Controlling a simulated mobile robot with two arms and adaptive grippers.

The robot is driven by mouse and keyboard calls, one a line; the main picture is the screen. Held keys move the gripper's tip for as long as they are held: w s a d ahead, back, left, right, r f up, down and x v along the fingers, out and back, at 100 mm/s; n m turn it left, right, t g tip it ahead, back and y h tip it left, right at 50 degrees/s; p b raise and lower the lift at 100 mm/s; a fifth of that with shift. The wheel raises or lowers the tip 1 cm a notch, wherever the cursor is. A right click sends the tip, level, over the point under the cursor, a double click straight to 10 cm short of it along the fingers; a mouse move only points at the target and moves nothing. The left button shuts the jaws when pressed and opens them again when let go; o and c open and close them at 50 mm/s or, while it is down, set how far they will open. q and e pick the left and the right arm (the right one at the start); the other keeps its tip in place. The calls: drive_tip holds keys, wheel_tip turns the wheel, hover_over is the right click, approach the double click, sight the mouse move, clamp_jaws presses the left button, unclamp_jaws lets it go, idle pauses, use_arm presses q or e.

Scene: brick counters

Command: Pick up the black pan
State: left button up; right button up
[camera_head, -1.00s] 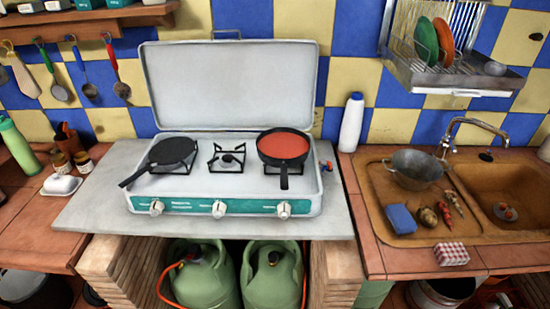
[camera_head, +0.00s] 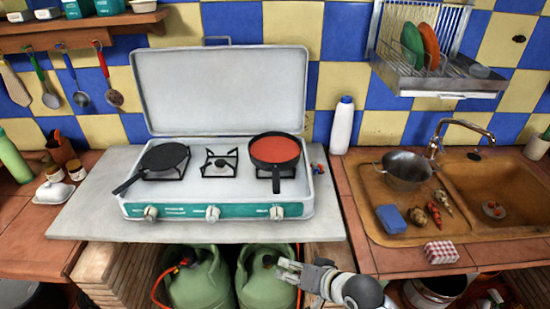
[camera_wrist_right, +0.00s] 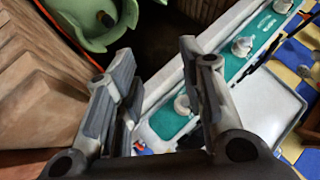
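A flat black pan (camera_head: 165,157) sits on the left burner of the camping stove (camera_head: 237,195), its handle pointing to the front left. A second dark pan (camera_head: 275,151) with red contents sits on the right burner, its handle pointing forward. My right gripper (camera_head: 287,271) is below the stove's front edge, in front of the gas bottles, apart from both pans. In the right wrist view its fingers (camera_wrist_right: 157,75) are spread with nothing between them. The stove's front and knobs show there, but no pan can be made out. My left gripper is not in view.
The stove's lid (camera_head: 222,88) stands open behind the burners. Green gas bottles (camera_head: 200,280) stand under the grey slab (camera_head: 75,213). A white bottle (camera_head: 342,126) and a sink (camera_head: 480,190) with a metal colander (camera_head: 407,169) are at right. The slab's front strip is clear.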

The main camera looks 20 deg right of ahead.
drive_tip(key=w+d+r+m+t+y, duration=0.1)
drive_tip(key=w+d+r+m+t, duration=0.15)
drive_tip(key=w+r+m, duration=0.45)
drive_tip(key=m+t, duration=0.3)
drive_tip(key=t, duration=0.1)
approach(277, 172)
drive_tip(key=shift+y, duration=0.3)
drive_tip(key=x, duration=0.2)
drive_tip(key=f+x, duration=0.1)
drive_tip(key=x, duration=0.1)
drive_tip(key=shift+w+p, duration=0.35)
drive_tip(key=shift+w+a, duration=0.15)
drive_tip(key=shift+w, duration=0.25)
drive_tip(key=shift+p+x, duration=0.55)
drive_tip(key=shift+x, duration=1.7)
clamp_jaws()
